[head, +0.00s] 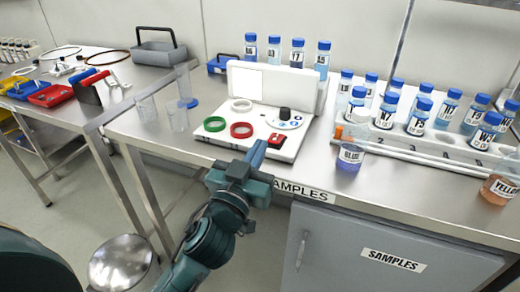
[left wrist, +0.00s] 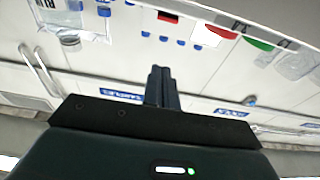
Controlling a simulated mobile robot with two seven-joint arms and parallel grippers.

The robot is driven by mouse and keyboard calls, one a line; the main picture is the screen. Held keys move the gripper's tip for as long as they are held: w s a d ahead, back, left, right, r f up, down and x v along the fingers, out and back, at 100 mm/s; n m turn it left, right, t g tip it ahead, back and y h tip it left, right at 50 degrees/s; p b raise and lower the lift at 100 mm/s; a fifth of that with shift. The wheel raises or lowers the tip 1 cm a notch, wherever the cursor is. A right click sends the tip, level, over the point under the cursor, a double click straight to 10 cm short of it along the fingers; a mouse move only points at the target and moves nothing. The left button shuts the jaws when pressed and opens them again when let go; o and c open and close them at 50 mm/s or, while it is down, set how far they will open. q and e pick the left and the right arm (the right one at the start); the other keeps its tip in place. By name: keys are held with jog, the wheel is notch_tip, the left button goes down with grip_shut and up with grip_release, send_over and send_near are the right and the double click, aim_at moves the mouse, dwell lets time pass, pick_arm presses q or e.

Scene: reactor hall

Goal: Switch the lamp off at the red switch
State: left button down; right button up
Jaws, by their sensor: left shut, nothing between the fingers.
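A white board (head: 214,139) with an upright white back panel stands on the steel bench. Near its front right corner is a small red switch (head: 277,139) in a dark surround; a small red part also shows at the top of the left wrist view (left wrist: 168,17). A bright square (head: 247,84) shows on the back panel; I cannot tell whether it is the lamp. My left gripper (head: 258,150) is shut and empty, its tips at the board's front edge, just left of and below the red switch. I cannot tell if they touch. My right gripper is not in view.
A blue-liquid beaker (head: 350,157) and a rack of capped bottles (head: 440,144) stand right.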

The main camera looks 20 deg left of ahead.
pick_arm(q)
jog(key=r+p, duration=0.1)
jog(key=r, duration=0.1)
send_over(270, 150)
jog(key=shift+f, duration=0.2)
jog(key=f, duration=0.2)
jog(key=shift+w+f+b, duration=0.2)
jog(key=shift+f+b, duration=0.1)
jog(key=shift+b, duration=0.05)
jog(key=shift+s+f, duration=0.2)
jog(key=shift+f, duration=0.55)
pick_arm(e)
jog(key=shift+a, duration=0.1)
